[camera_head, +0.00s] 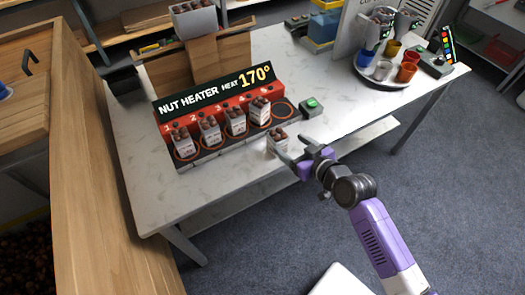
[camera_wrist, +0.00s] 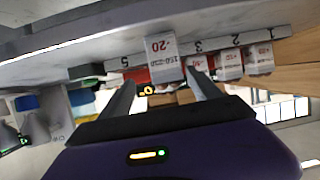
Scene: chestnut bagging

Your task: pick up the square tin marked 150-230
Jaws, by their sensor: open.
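The square tin marked 150-230 (camera_wrist: 163,57) is white, with a red -20 on its label. It shows upside down in the wrist view, between and just beyond my finger tips. In the head view the tin (camera_head: 276,143), filled with brown chestnuts, stands on the white table in front of the nut heater, apart from the other tins. My gripper (camera_head: 295,150) is open at the table's front edge, its fingers pointing at the tin. In the wrist view my gripper (camera_wrist: 162,77) has one finger on each side; contact cannot be told.
The nut heater (camera_head: 215,85), reading 170°, holds several similar tins (camera_head: 209,132) on its numbered rings; ring 5 (camera_head: 283,109) is empty. A green-button box (camera_head: 312,106) stands behind the tin. A round tray (camera_head: 380,80) with coloured cups is at the back right.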

